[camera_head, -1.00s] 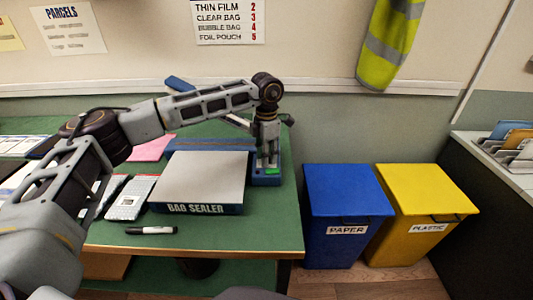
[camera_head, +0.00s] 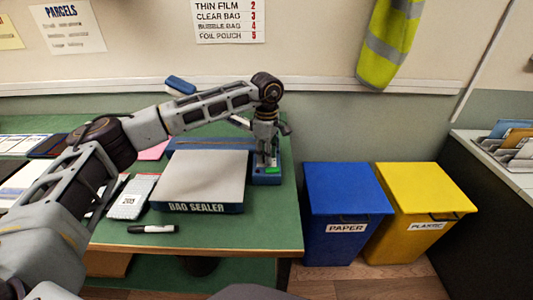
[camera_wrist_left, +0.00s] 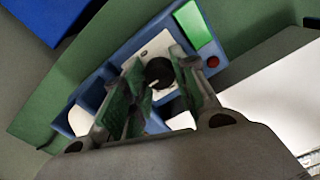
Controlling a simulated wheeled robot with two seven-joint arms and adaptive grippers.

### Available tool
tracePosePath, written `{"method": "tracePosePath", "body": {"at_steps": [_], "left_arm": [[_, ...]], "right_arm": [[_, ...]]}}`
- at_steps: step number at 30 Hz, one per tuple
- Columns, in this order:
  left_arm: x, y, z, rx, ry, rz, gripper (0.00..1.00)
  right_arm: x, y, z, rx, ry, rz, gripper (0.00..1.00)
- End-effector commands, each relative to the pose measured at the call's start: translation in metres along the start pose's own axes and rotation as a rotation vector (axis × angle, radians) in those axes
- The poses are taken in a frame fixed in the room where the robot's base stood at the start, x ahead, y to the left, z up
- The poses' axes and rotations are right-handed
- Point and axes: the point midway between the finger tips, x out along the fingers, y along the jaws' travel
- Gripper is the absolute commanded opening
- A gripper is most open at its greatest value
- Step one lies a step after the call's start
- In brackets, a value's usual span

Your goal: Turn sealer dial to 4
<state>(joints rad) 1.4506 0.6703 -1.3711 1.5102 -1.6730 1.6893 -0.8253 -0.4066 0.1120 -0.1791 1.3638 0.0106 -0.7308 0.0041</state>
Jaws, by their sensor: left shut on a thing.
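The bag sealer (camera_head: 203,180) lies on the green table, with a pale flat top and a blue body. Its blue control box (camera_head: 268,180) is at the right end, with a green display that also shows in the left wrist view (camera_wrist_left: 195,25). My left gripper (camera_head: 267,158) points down over this box. In the left wrist view, its fingers (camera_wrist_left: 160,80) are on either side of the round black dial (camera_wrist_left: 159,72), shut on it. A white plate lies under the dial; its markings and the dial's setting cannot be read. My right gripper is not in view.
A wall chart (camera_head: 228,22) lists bubble bag as 4. Blue (camera_head: 345,190) and yellow (camera_head: 425,190) bins stand right of the table (camera_head: 240,236).

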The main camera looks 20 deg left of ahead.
Motion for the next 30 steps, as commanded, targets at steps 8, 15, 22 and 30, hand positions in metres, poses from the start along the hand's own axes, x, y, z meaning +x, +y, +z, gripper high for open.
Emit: {"method": "tracePosePath", "body": {"at_steps": [8, 15, 22, 30], "left_arm": [[-0.001, 0.001, 0.000, 0.180, -0.001, 0.002, 0.04], [-0.001, 0.001, 0.000, 0.269, 0.000, 0.002, 0.04], [-0.001, 0.001, 0.000, 0.295, 0.000, 0.002, 0.04], [-0.001, 0.001, 0.000, 0.295, 0.000, 0.002, 0.04]], "right_arm": [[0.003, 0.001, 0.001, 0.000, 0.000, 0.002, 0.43], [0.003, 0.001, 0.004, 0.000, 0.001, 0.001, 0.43], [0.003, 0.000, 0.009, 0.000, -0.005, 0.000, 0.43], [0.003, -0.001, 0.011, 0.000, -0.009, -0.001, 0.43]]}}
